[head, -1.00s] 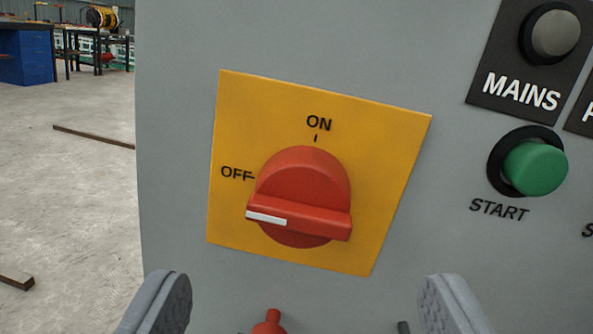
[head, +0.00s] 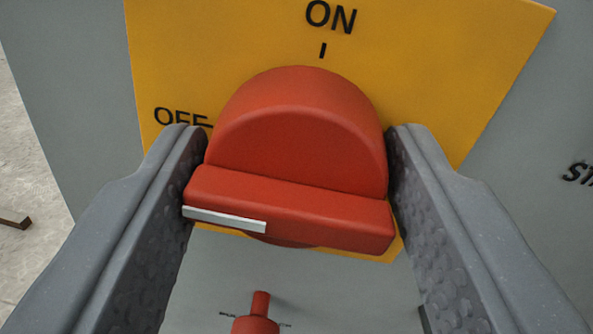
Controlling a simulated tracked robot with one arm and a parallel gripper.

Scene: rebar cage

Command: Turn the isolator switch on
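The isolator switch is a red rotary knob (head: 300,130) with a thick handle bar on a yellow plate (head: 480,60). The bar lies nearly level, its right end a little lower. Its white marker (head: 225,219) is at the left end, below the OFF label (head: 180,117). The ON label (head: 331,17) and its tick are above the knob. My gripper (head: 298,135) has one finger on each side of the knob, and both fingers look pressed against its sides.
A smaller red part (head: 257,315) sticks out of the grey panel (head: 520,200) just below the knob, between my fingers. Part of the START label (head: 578,173) shows at the right edge. Concrete floor (head: 25,160) shows at the far left.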

